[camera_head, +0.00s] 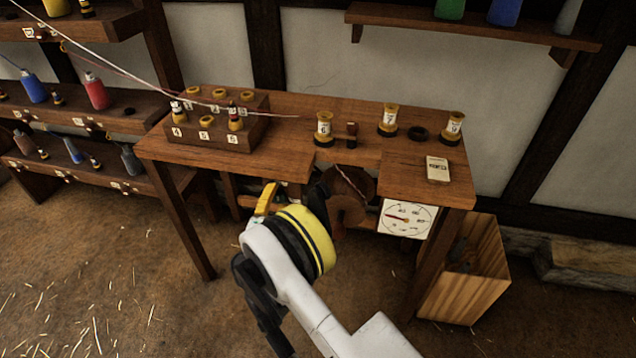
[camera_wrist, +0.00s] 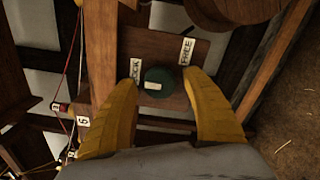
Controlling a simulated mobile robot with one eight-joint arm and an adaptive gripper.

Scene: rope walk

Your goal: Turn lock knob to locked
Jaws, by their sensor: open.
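The lock knob (camera_wrist: 157,88) is a dark green round knob with a pale pointer mark, seen in the wrist view on a wooden panel (camera_wrist: 160,55). A LOCK label (camera_wrist: 135,70) sits at its upper left and a FREE label (camera_wrist: 187,51) at its upper right. The pale mark lies roughly level across the knob; I cannot tell which label it indicates. My gripper (camera_wrist: 166,88) is open, with one yellow finger on each side of the knob. I cannot tell whether the fingers touch it. In the head view my gripper (camera_head: 265,198) is at the table's front, and the knob is hidden.
The wooden table (camera_head: 300,105) bears a numbered spool rack (camera_head: 215,135), several loose spools and a small pale box (camera_head: 437,169). A dial (camera_head: 407,218) hangs under its right side. A wooden bin (camera_head: 465,285) stands at the right leg. Strings cross at upper left.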

